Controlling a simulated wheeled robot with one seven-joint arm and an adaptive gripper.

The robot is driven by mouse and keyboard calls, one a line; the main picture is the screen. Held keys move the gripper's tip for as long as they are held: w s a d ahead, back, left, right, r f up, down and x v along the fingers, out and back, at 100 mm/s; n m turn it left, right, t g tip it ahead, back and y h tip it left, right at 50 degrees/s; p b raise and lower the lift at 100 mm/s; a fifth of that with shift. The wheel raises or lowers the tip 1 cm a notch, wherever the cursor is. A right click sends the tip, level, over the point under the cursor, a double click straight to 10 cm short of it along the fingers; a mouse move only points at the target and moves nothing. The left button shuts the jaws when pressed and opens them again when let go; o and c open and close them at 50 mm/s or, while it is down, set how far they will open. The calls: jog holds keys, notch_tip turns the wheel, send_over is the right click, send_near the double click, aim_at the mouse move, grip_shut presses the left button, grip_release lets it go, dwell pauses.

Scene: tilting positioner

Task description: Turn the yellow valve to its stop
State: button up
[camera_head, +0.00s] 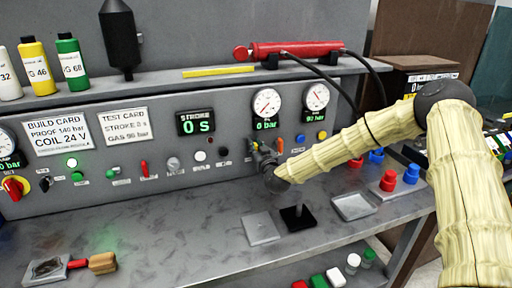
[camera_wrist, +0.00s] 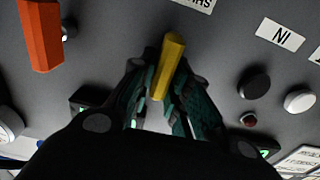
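The yellow valve handle (camera_wrist: 168,65) is a short bar on the grey panel, slightly tilted from upright in the wrist view. My gripper (camera_wrist: 166,80) has one finger on each side of the bar, and both fingers appear to press against it. In the head view my gripper (camera_head: 262,155) is at the panel below the pressure gauges.
An orange handle (camera_wrist: 40,35) is beside the yellow one; it also shows in the head view (camera_head: 280,146). Black (camera_wrist: 254,84) and white (camera_wrist: 299,101) knobs sit close by. Gauges (camera_head: 266,104) are above. A black block with a post (camera_head: 298,216) stands on the bench below.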

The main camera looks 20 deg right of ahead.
jog(key=shift+d, duration=0.15)
grip_shut()
jog(key=shift+f, duration=0.1)
jog(key=m+b, duration=0.1)
jog(key=b, duration=0.1)
jog(key=m+b, duration=0.1)
jog(key=shift+d+f+m+b, duration=0.2)
jog(key=shift+m+b, duration=0.1)
jog(key=shift+b, duration=0.05)
jog(key=m+b, duration=0.5)
jog(key=d+f+m+b, duration=0.1)
jog(key=m+b, duration=0.4)
jog(key=b, duration=0.1)
jog(key=m+b, duration=0.5)
jog(key=shift+d+f+b, duration=0.2)
jog(key=shift+f+b, duration=0.05)
jog(key=shift+b, duration=0.15)
jog(key=shift+m, duration=0.3)
